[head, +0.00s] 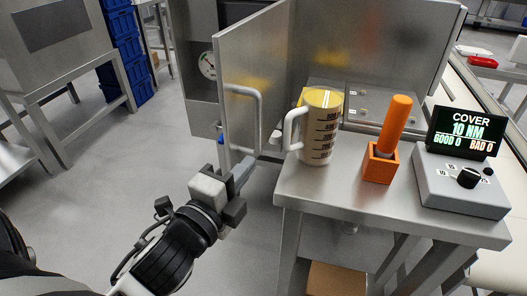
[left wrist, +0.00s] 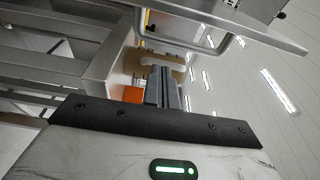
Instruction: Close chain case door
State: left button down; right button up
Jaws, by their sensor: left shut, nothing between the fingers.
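The chain case door (head: 247,65) is a flat steel panel with a looped grey handle (head: 260,108). It stands open, swung out from the steel cabinet behind it. My left gripper (head: 246,166) is shut and empty, just below the handle's lower end in the head view. Whether it touches the handle or door cannot be told. My right gripper is not in view.
Right of the door, a steel table (head: 330,185) holds a measuring jug (head: 321,135), an orange-handled tool in an orange holder (head: 380,165) and a display box (head: 460,190). A pressure gauge (head: 207,65) is at the left. The floor (head: 110,150) at left is clear.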

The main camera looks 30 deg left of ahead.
aim_at(260, 152)
pick_arm(q)
jog(key=w+p, duration=0.1)
jog(key=w, duration=0.4)
jog(key=shift+w, duration=1.1)
jog(key=shift+a, duration=0.15)
